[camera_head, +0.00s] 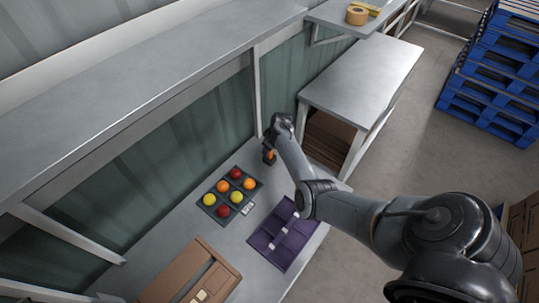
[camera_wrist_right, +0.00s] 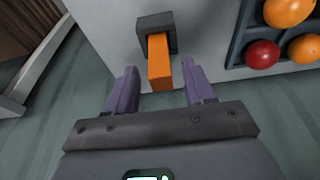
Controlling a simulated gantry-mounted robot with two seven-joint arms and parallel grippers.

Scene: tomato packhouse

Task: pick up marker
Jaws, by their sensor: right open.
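The marker (camera_wrist_right: 160,62) is an orange, block-shaped piece standing in a small dark holder (camera_wrist_right: 150,22) in the right wrist view. Its lower part is hidden in the holder. My right gripper (camera_wrist_right: 158,75) is open, with one purple finger on each side of the marker and a visible gap on both sides. In the head view, the orange of the marker (camera_head: 270,154) shows small below the end of my right arm, and the fingers are hard to make out there. My left gripper is not in view.
A dark tray (camera_head: 217,194) of red, orange and yellow tomatoes lies near the holder. A purple divided crate (camera_head: 266,257) and a brown cardboard box (camera_head: 186,262) sit on the grey bench. A metal side table (camera_head: 365,75) stands behind, with a tape roll (camera_head: 357,15) on a shelf.

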